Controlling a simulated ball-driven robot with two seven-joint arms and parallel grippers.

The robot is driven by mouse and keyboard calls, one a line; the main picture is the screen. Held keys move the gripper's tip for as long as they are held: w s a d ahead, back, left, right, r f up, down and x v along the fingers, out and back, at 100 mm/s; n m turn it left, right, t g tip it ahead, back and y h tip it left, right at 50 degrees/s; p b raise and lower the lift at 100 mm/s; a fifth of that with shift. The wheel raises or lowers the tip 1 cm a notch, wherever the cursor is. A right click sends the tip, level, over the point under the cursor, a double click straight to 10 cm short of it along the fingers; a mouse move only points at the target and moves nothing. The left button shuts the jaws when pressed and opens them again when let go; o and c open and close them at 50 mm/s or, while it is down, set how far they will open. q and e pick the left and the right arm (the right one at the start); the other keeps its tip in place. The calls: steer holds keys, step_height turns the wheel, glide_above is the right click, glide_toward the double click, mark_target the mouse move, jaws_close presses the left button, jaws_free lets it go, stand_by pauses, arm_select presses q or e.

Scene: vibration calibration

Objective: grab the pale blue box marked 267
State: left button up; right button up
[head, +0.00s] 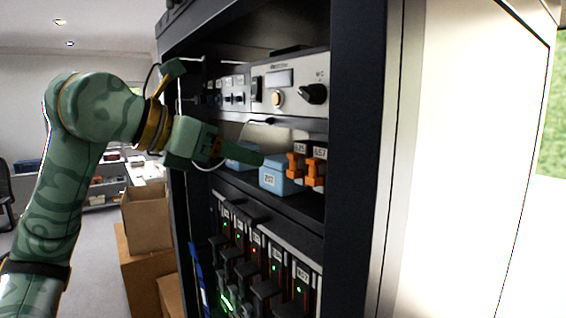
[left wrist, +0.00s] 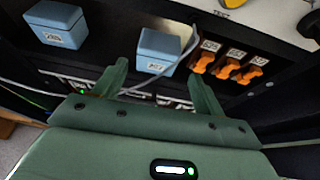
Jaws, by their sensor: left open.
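A pale blue box (head: 274,182) with a white label stands on the rack's middle shelf, left of the orange parts; its number is too small to read surely. It also shows in the left wrist view (left wrist: 157,50), ahead of the fingers and roughly between them. A second pale blue labelled box (left wrist: 56,24) stands to its left there, and in the head view (head: 240,154) it is partly hidden behind my gripper. My left gripper (head: 248,157) is open and empty at the shelf opening, its two fingers (left wrist: 160,85) pointing toward the shelf. My right gripper is not seen.
Orange connectors (head: 296,168) with white labels stand close right of the nearer box. A thin pale cable (left wrist: 180,62) runs past the boxes. An instrument panel (head: 290,85) is above, and lit modules (head: 260,255) are below. The dark rack post (head: 355,160) bounds the right.

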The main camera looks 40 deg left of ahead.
mark_target(269, 162)
arm_select(q)
steer(key=x, duration=0.3)
steer(key=shift+p, duration=0.35)
steer(key=p+x, duration=0.2)
steer(key=x, duration=0.2)
steer(key=shift+w, duration=0.35)
steer(key=shift+w+d+f, duration=0.1)
steer(key=shift+w, duration=0.05)
steer(key=shift+s, duration=0.25)
steer(key=shift+c, duration=0.3)
steer(key=c, duration=0.5)
steer(key=shift+w, duration=0.1)
steer(key=shift+c, duration=0.8)
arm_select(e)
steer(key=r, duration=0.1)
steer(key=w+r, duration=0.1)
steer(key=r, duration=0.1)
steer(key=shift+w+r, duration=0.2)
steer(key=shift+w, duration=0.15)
